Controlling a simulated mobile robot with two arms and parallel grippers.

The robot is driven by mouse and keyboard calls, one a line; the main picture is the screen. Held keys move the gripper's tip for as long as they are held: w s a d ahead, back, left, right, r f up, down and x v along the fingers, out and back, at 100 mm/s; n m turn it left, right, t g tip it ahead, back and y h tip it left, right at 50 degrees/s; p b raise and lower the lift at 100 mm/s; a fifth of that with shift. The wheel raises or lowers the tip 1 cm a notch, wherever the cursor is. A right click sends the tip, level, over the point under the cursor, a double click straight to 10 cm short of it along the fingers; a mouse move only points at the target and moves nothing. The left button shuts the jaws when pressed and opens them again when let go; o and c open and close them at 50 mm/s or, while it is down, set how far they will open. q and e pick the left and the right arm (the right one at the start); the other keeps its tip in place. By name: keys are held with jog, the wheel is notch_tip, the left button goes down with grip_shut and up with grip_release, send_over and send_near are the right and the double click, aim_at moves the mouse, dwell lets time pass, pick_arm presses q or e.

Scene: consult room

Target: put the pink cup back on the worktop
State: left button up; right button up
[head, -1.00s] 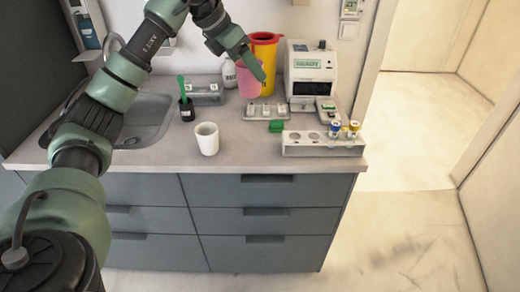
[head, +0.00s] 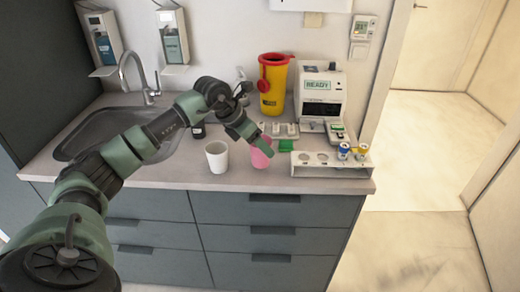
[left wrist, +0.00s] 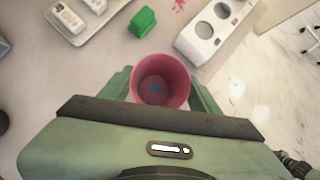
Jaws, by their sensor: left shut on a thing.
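The pink cup (head: 261,156) is upright at the front part of the worktop (head: 160,176), just right of a white cup (head: 217,157). My left gripper (head: 258,143) is shut on the pink cup from above. In the left wrist view the pink cup (left wrist: 160,80) sits between the two green fingers of my left gripper (left wrist: 162,92), and I look down into its open mouth. A small bluish spot shows at its bottom. I cannot tell whether its base touches the worktop. My right gripper is not in view.
A white rack (head: 330,160) with holes and capped tubes stands right of the pink cup. A green block (head: 287,146) lies behind it. A yellow container (head: 272,90) and a white analyser (head: 320,90) stand farther back. The sink (head: 90,135) is at left.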

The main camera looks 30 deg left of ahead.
pick_arm(q)
notch_tip(320, 180, down, 2)
jog(key=shift+f, duration=0.25)
jog(key=shift+f, duration=0.15)
jog(key=o, duration=1.6)
jog(key=shift+c, duration=0.2)
jog(key=shift+r, duration=0.3)
jog(key=shift+s+a+r, duration=0.1)
jog(key=shift+s+r, duration=0.1)
jog(key=b+v, duration=0.2)
jog(key=v, duration=0.9)
